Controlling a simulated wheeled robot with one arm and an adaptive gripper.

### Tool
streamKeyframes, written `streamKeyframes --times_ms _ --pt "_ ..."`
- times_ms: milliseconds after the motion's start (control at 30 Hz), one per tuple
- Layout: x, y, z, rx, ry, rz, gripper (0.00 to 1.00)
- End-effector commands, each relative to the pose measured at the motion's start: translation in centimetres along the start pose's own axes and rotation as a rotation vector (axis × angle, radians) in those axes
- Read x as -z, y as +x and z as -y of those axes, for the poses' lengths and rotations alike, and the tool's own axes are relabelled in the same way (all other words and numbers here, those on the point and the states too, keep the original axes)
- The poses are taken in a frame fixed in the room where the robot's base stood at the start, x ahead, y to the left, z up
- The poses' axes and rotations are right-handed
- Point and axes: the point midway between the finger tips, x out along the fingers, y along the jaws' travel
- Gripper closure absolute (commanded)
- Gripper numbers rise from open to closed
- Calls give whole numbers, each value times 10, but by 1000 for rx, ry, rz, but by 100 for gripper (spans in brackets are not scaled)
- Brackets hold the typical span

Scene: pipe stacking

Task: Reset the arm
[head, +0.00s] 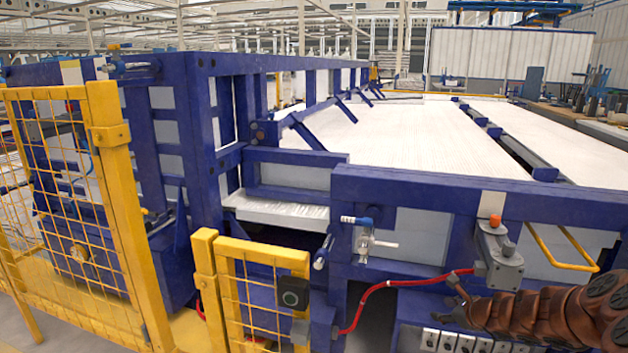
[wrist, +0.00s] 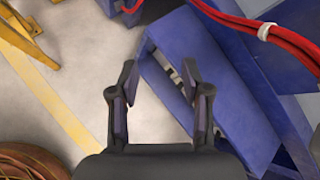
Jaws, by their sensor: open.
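My gripper (wrist: 158,80) shows in the wrist view with its two dark fingers spread apart. Nothing is between the fingers. Below it are a blue metal frame (wrist: 228,85) on the right and pale floor (wrist: 90,50) on the left. The fingers do not visibly touch anything. I cannot make out the gripper in the head view.
A yellow mesh fence (head: 75,190) stands at the left, with a lower yellow gate (head: 260,290) nearer the middle. Blue machine framing (head: 420,190) surrounds a wide white ribbed bed (head: 400,140). Red cables (wrist: 285,38) cross the wrist view's upper right.

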Motion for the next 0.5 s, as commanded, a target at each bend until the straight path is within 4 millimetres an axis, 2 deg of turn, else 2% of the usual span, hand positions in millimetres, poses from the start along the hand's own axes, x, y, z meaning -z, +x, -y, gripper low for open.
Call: streamKeyframes --times_ms 33,100,233,333,500 --pt "-30 -4 -16 -37 -94 39 52" --pt "-65 -12 -40 -89 -223 89 52" --pt "-120 -33 -95 -197 -474 177 52" --pt "-150 -54 -140 -285 -667 237 52" --pt "-173 -98 -216 -442 -985 313 52"
